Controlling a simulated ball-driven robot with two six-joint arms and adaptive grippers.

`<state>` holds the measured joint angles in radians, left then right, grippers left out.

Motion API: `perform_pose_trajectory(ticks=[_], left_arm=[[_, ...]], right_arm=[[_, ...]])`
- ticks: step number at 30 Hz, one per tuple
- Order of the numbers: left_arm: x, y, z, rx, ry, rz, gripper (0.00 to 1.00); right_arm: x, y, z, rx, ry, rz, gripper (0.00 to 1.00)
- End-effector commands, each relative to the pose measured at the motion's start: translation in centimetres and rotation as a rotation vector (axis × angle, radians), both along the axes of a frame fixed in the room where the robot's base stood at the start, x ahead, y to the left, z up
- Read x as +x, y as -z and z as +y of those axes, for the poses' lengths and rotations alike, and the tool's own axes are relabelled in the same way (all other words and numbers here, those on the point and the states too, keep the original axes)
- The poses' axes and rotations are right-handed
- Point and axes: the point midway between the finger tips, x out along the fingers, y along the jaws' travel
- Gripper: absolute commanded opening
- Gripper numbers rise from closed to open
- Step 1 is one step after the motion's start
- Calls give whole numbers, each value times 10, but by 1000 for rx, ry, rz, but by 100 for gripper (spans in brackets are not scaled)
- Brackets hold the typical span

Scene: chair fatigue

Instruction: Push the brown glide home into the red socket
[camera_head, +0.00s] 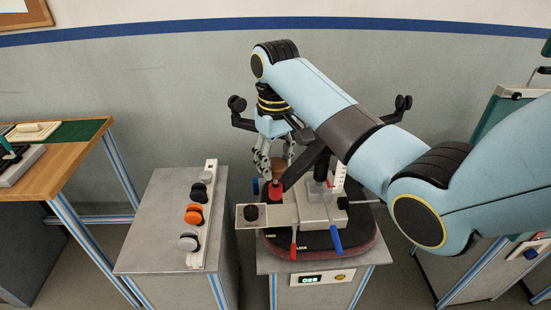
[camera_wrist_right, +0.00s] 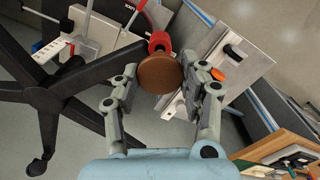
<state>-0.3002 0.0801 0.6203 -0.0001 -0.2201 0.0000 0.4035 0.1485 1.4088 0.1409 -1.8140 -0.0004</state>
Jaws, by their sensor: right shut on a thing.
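The brown glide (camera_head: 278,164) is between the fingers of my right gripper (camera_head: 271,161), which is shut on it. In the right wrist view the glide is a round brown disc (camera_wrist_right: 160,74) between the two fingertips (camera_wrist_right: 158,82). The red socket (camera_head: 275,190) is directly below the glide in the head view, at the near end of a black chair-base leg. In the right wrist view the red socket (camera_wrist_right: 160,41) shows just beyond the disc's edge. The disc and fingers hide how far the glide sits in it. My left gripper is not in view.
The black chair base (camera_head: 316,160) stands upside down on a fixture with a red lever (camera_head: 294,243) and a blue lever (camera_head: 335,240). A wooden table (camera_head: 75,160) is farther left.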

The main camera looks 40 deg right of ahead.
Motion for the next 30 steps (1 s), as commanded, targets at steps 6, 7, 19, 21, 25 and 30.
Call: perform_pose_trajectory(ticks=[6,7,19,21,25,30], left_arm=[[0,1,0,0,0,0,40],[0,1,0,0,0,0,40],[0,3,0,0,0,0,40],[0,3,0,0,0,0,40],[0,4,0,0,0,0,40],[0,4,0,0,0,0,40]], right_arm=[[0,6,0,0,0,1,15],[0,7,0,0,0,2,15],[0,17,0,0,0,1,15],[0,19,0,0,0,1,15],[0,22,0,0,0,2,15],[0,26,0,0,0,1,15]])
